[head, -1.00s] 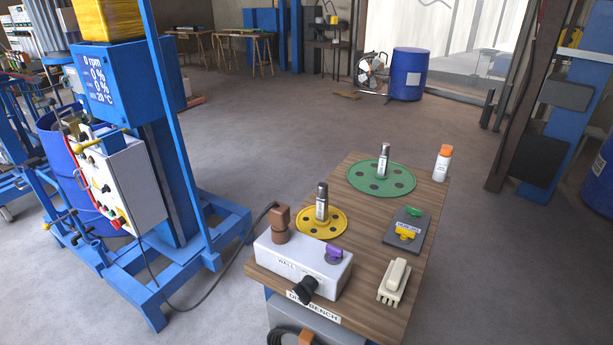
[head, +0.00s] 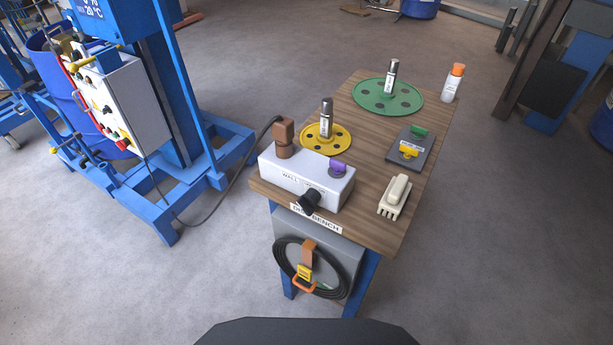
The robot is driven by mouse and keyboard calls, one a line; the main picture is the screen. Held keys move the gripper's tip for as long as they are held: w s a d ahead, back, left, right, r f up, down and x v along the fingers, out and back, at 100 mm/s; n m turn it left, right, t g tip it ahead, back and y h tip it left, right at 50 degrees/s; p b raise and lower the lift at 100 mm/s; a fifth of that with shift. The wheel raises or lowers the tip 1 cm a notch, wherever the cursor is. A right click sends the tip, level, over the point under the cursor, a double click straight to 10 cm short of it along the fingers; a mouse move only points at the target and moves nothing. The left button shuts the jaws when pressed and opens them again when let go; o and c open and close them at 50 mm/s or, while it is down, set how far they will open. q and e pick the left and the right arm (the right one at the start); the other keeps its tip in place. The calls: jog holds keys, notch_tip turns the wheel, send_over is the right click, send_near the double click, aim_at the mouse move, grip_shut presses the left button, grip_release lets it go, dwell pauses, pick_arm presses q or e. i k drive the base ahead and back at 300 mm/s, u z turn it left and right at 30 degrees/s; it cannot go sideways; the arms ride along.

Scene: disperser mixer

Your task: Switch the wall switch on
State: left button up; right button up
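The wall switch box (head: 297,182) is a white box marked "WALL" at the front left of the wooden disc bench (head: 398,222). A black rotary knob (head: 309,202) sits on its front face. A purple part (head: 337,167) is on its right top. A brown plug (head: 284,136) stands at its left end with a dark cable running to the blue mixer (head: 180,110). The knob's setting is too small to tell. Neither of my grippers shows in the head view.
A yellow disc (head: 325,139), a green disc (head: 388,97), an orange-capped bottle (head: 453,83), a grey plate with coloured clips (head: 409,147) and a cream brush-like object (head: 395,195) are on the bench. A coiled black cable (head: 297,268) hangs below. Floor around the bench is clear.

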aim_at(308, 203)
jog(key=k, duration=1.3)
jog(key=z, duration=0.6)
jog(key=i, duration=0.55)
jog(key=z, duration=0.45)
